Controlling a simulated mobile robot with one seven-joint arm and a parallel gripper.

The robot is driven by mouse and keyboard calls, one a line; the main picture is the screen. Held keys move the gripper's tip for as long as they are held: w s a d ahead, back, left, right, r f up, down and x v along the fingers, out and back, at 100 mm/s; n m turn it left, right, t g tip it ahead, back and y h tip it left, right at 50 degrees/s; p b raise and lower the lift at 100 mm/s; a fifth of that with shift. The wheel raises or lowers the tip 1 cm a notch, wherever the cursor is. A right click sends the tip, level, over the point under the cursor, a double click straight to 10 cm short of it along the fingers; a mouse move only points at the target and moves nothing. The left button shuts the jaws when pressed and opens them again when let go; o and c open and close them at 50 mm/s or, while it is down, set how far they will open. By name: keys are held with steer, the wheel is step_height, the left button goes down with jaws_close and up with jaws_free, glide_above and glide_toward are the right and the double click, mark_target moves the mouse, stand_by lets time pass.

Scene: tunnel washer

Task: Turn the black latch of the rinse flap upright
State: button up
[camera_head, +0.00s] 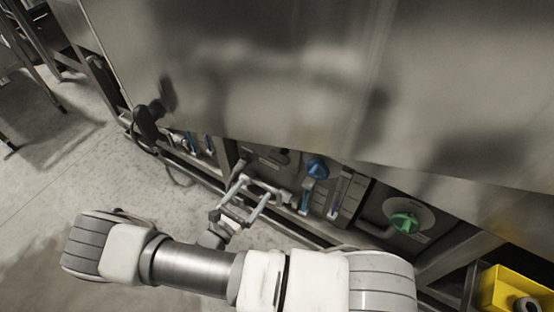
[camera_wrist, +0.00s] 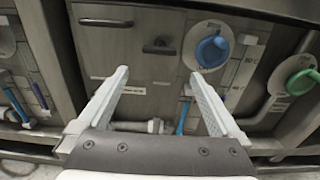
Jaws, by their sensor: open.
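In the wrist view a black latch (camera_wrist: 159,47) lies roughly level on a grey panel (camera_wrist: 140,70), just beyond my fingertips. In the head view a small dark shape (camera_head: 283,156), probably this latch, shows under the machine's big metal body. My gripper (camera_wrist: 158,76) is open and empty, its two pale fingers spread on either side below the latch, apart from it. In the head view my gripper (camera_head: 264,182) reaches toward the low panels from the front.
A blue knob (camera_wrist: 211,50) on a round white plate sits right of the latch, with a green knob (camera_wrist: 302,81) further right. A slot handle (camera_wrist: 105,22) is at upper left. A pipe (camera_wrist: 140,126) runs low. A yellow bin (camera_head: 512,288) stands at right; floor at left is open.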

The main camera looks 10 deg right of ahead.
mark_target(276, 160)
steer(key=b+x, duration=0.2)
steer(key=x, duration=1.2)
steer(key=shift+f, duration=0.1)
steer(key=c, duration=1.1)
steer(key=shift+o, duration=0.2)
